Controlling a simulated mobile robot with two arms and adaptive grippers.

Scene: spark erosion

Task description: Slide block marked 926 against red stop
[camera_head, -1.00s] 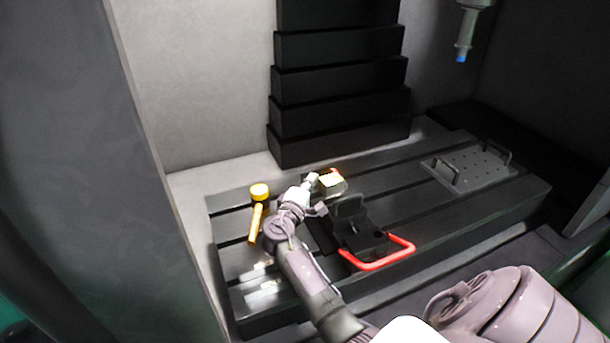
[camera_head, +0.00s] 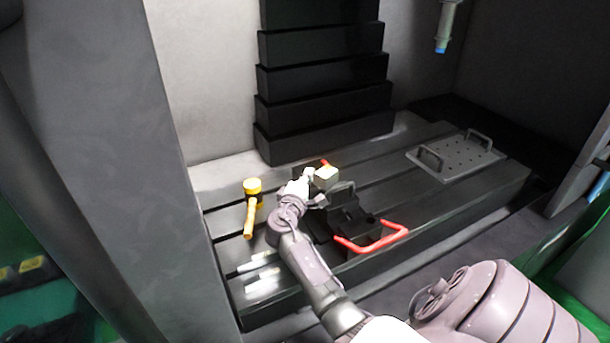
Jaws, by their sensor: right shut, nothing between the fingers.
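A small block (camera_head: 326,179) with a pale yellowish top sits on the dark slotted table, behind a black vise-like fixture (camera_head: 346,208). No marking on it is readable. A small bit of red (camera_head: 324,162), perhaps the red stop, shows just behind the block and is mostly hidden by it. My right gripper (camera_head: 308,176) is shut and empty, with its tip at the block's left side. It looks very close to the block, but I cannot tell whether they touch. My left gripper is not in view.
A yellow hammer (camera_head: 251,205) lies left of my gripper. A red U-shaped handle (camera_head: 374,243) sticks out at the fixture's front. A perforated plate with two handles (camera_head: 455,166) lies at the right. A blue-tipped spindle (camera_head: 443,38) hangs above. Stepped black covers (camera_head: 320,85) rise behind.

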